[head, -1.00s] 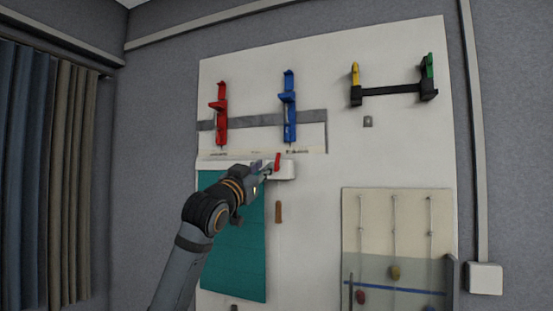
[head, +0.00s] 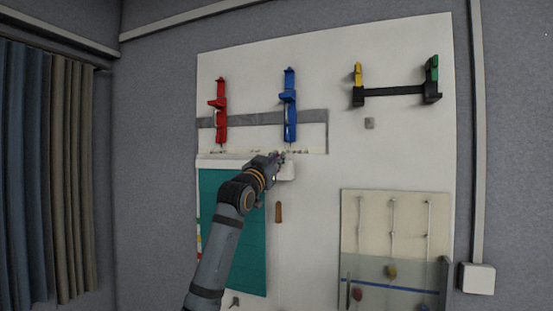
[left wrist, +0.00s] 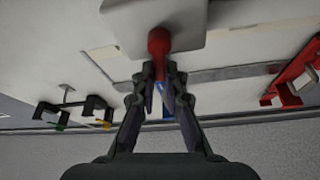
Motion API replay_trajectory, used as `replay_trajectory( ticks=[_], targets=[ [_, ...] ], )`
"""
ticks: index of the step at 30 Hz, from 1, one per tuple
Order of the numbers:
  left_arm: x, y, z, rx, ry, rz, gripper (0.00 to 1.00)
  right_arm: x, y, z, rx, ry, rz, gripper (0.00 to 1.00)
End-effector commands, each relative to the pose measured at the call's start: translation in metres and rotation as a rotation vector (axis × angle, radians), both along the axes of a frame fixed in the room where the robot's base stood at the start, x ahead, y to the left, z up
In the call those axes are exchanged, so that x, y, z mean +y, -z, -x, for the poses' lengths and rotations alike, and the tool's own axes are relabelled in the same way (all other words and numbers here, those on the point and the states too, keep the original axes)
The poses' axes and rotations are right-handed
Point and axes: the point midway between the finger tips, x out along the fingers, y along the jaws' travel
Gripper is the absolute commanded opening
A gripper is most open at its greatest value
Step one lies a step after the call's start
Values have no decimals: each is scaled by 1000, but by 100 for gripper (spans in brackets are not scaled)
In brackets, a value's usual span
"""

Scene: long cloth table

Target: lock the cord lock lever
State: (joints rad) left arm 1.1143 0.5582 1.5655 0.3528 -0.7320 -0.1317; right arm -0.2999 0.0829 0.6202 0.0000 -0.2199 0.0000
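The cord lock lever (left wrist: 158,42) is red and shows in the left wrist view against the pale end of the blind's headrail (left wrist: 150,12). In the head view my gripper hides the lever at the right end of the white headrail (head: 290,172). My left gripper (head: 279,157) is up at that end. In the left wrist view the fingertips of my left gripper (left wrist: 160,70) are close together, with the narrow end of the red lever between them. The teal blind (head: 222,260) hangs below the headrail, partly behind my left arm. My right gripper is not in view.
A red clamp-like fixture (head: 221,110) and a blue one (head: 290,105) are mounted above the headrail. A black bar (head: 395,91) with yellow and green ends is at upper right. A cream panel (head: 375,215) with cords is at lower right. A brown handle (head: 279,212) hangs below the headrail.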

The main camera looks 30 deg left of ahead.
Motion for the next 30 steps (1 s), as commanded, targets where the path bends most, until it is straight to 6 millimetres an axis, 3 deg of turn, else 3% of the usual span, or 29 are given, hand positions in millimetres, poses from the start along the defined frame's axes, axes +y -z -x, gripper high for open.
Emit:
replay_trajectory(
  ticks=[7,14,24,25,26,30],
  targets=[
    [0,1,0,-4,1,17,0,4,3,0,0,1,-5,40],
    [7,2,2,-46,0,190,0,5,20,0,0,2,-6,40],
    [8,-1,2,-52,0,221,0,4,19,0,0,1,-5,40],
    [8,-1,2,-52,0,221,15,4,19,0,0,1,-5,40],
    [8,-1,2,-52,0,221,19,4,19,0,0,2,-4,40],
    [8,-1,2,-52,0,220,21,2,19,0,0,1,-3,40]
  ],
)
